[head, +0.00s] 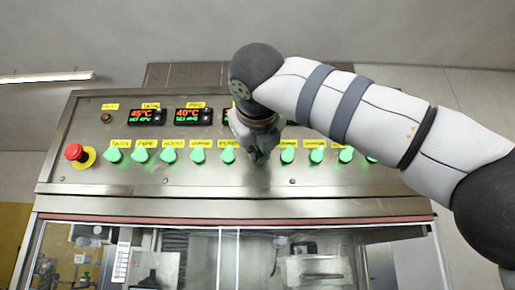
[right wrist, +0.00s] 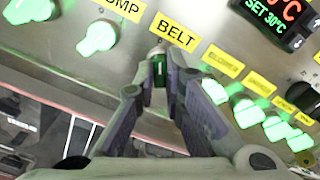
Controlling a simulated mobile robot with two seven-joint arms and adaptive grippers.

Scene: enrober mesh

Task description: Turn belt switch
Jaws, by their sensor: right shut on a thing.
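The belt switch (right wrist: 159,70) is a small knob under the yellow BELT label (right wrist: 176,32) on the steel control panel. It looks darker green than the lit knobs beside it, and its white mark points roughly up in the right wrist view. My right gripper (right wrist: 160,88) is shut on this knob, one finger on each side. In the head view my right gripper (head: 258,155) reaches down onto the row of knobs near the panel's middle and mostly hides the belt switch. My left gripper is not in view.
Lit green knobs stand close on both sides, including the pump knob (head: 227,155) and a knob to the right (head: 288,155). A red emergency button (head: 74,152) is at the panel's left. Temperature displays (head: 194,116) sit above. Glass doors are below.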

